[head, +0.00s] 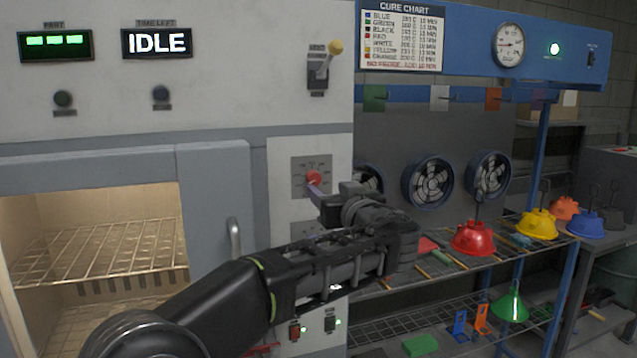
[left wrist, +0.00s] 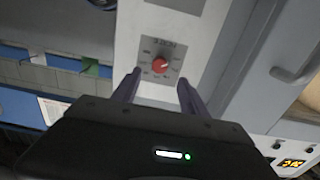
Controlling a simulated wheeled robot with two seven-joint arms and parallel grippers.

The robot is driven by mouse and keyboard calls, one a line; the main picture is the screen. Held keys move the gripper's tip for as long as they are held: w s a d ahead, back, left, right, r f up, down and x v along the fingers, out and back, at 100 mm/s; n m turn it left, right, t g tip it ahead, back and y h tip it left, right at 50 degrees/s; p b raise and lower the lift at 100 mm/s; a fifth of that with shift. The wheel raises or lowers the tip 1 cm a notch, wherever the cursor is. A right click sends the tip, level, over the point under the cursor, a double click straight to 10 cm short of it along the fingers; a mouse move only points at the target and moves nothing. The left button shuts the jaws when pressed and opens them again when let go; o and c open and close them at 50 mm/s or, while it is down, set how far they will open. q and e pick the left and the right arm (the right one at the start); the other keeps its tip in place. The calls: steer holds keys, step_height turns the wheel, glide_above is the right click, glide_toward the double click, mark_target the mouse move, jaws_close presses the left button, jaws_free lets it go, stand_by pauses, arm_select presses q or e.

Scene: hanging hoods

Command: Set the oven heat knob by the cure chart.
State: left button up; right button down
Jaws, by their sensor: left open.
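The red oven heat knob (head: 313,178) sits on a grey dial plate on the white panel right of the oven door. In the left wrist view the knob (left wrist: 160,65) lies just beyond and between my open fingertips, with its dial marks too small to read. My left gripper (head: 318,192) is open and empty in front of the knob; I see no contact. It also shows in the left wrist view (left wrist: 158,82). The cure chart (head: 402,40) hangs at the top, listing colours with temperatures and minutes; its figures are hard to read. My right gripper is not in view.
The oven (head: 95,240) is open and lit, with an empty wire rack. Its display (head: 156,42) reads IDLE. A yellow-tipped lever (head: 328,62) is above the knob. A rack at right carries red (head: 473,238), yellow (head: 537,223) and blue (head: 585,224) hoods, with fans behind.

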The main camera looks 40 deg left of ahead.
mark_target(316, 180)
arm_select(q)
steer(key=p+x, duration=0.3)
steer(key=x, duration=0.3)
steer(key=shift+w+a+r, duration=0.1)
steer(key=shift+w+a, duration=0.1)
steer(key=shift+a, duration=0.1)
steer(key=shift+w+a, duration=0.3)
steer(key=shift+a, duration=0.1)
jaws_close()
